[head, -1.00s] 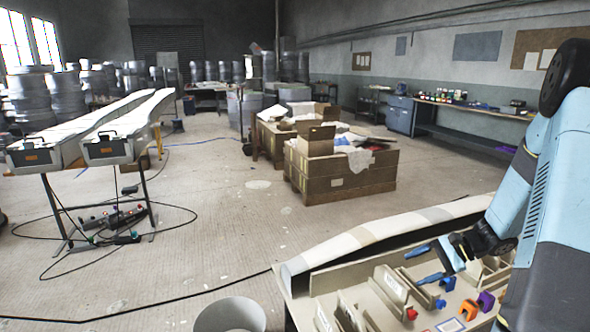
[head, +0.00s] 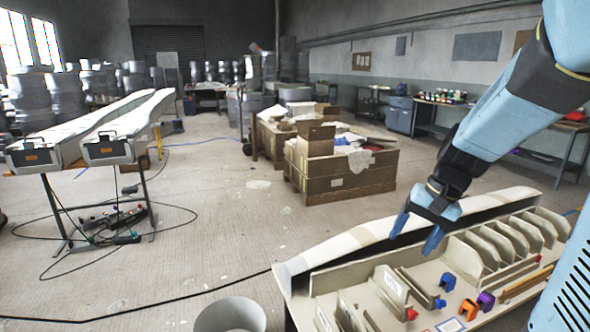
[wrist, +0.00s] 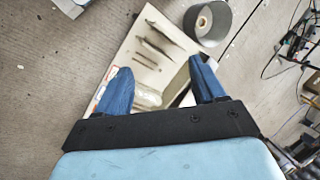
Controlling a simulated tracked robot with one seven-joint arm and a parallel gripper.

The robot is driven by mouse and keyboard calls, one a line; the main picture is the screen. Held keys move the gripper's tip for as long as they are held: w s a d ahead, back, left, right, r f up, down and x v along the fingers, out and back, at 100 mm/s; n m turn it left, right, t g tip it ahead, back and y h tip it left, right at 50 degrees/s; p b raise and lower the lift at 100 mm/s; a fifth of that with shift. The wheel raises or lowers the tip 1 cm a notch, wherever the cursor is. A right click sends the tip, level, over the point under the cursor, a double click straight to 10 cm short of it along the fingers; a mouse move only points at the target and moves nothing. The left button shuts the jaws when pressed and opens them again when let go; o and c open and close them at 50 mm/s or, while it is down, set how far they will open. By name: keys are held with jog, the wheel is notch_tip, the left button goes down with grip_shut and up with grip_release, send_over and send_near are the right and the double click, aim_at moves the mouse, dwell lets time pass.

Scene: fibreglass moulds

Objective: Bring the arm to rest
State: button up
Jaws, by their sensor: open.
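My gripper (head: 418,231) hangs above the rear part of the work table (head: 300,299) at the right of the head view. Its two blue fingers are apart with nothing between them. The arm reaches in from the right edge, its light blue links slanting down to the left. In the wrist view my gripper (wrist: 160,84) shows both fingers spread, with the table's tan board (wrist: 146,40) below and beyond them.
Upright dividers (head: 483,245) and small blue, orange and purple pieces (head: 468,309) are on the table under the arm. A long pale mould (head: 350,238) lies along its back edge. A grey bin (head: 230,315) stands left.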

jog(key=s+a+r+n+t+h, duration=0.1)
jog(key=s+r+n+t+h, duration=0.2)
jog(key=s+r, duration=0.6)
jog(key=shift+s+a+r+n+t+h, duration=0.35)
jog(key=shift+s+n+t, duration=0.45)
jog(key=shift+s, duration=0.55)
